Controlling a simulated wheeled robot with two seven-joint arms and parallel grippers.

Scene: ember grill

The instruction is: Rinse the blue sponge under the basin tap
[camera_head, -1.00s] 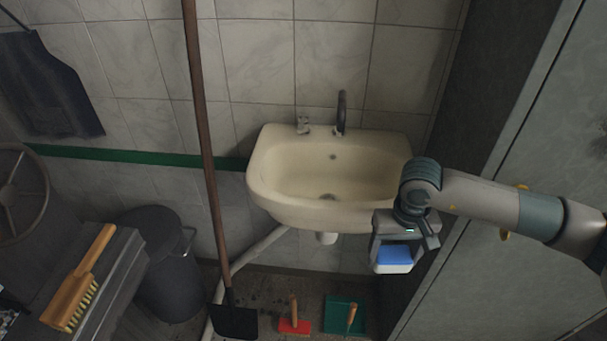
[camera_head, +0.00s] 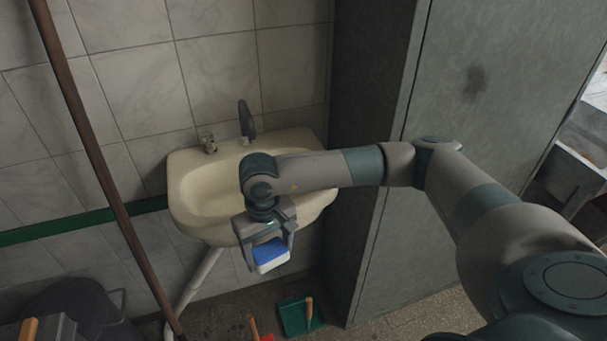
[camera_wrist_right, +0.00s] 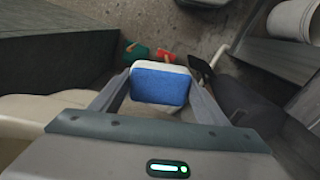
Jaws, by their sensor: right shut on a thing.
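The blue sponge (camera_head: 271,253), blue with a white layer, is held between the fingers of my right gripper (camera_head: 268,256). It also shows between the two fingers in the right wrist view (camera_wrist_right: 160,84). My right gripper is shut on it and points down, in front of the basin's front rim in the head view. The cream basin (camera_head: 192,192) is fixed to the tiled wall. Its dark tap (camera_head: 246,120) rises at the back rim. My right wrist hides part of the bowl. No water shows at the tap. My left gripper is not in view.
A tall grey cabinet (camera_head: 440,180) stands right of the basin, close to my right arm. A long wooden handle (camera_head: 100,165) leans at the left. A green dustpan (camera_head: 293,318) lies on the floor below the basin. A dark bin (camera_head: 80,305) stands lower left.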

